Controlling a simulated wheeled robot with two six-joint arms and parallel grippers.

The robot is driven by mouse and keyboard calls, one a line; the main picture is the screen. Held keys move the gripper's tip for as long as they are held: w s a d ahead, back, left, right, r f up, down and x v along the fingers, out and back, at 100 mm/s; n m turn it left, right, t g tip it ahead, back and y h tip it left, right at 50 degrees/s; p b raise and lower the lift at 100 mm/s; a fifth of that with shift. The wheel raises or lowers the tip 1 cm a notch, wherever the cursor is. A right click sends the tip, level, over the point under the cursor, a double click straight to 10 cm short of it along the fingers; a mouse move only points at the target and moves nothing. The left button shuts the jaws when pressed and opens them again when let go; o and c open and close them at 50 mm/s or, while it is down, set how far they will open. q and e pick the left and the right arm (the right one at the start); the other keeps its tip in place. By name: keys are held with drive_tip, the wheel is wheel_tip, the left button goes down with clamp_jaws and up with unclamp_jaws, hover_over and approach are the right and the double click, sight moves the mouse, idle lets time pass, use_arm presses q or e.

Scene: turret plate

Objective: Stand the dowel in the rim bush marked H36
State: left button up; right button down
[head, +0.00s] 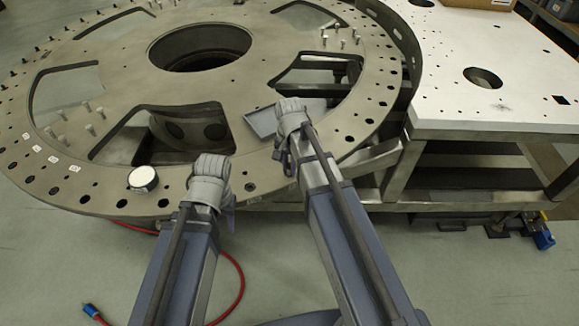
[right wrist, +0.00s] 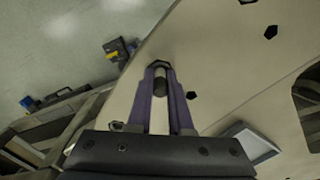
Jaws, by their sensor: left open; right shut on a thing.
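The large round turret plate (head: 110,75) fills the left and middle of the head view, with dark bush holes along its rim. My right gripper (right wrist: 160,72) is shut on the dowel (right wrist: 159,116), a pale cylinder with a dark end, between purple fingers. In the right wrist view a dark rim hole (right wrist: 158,63) shows just beyond the fingertips; I cannot tell the dowel's height above the plate. In the head view the right arm's wrist hides the dowel. My left gripper (head: 228,197) is open over the near rim, mostly hidden by its wrist. No H36 mark is readable.
A white round disc (head: 143,178) and small white labels (head: 53,159) sit on the near-left rim. A grey tray (head: 262,121) lies near the right wrist. Several upright pins (head: 90,129) stand on the plate. A pale work table (head: 490,95) stands right.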

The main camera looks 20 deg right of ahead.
drive_tip(key=shift+s+a+f, duration=0.1)
drive_tip(key=shift+s+f, duration=0.1)
drive_tip(key=shift+s, duration=0.1)
drive_tip(key=c, duration=1)
unclamp_jaws()
drive_tip(key=shift+s, duration=0.1)
drive_tip(key=shift+o, duration=1.2)
drive_tip(key=shift+r, duration=0.15)
drive_tip(key=shift+w+r+p, duration=0.25)
drive_tip(key=shift+r+p, duration=0.2)
drive_tip(key=shift+p, duration=0.35)
wheel_tip(320, 180, up, 7)
drive_tip(key=p, duration=0.7)
drive_tip(key=shift+w, duration=0.1)
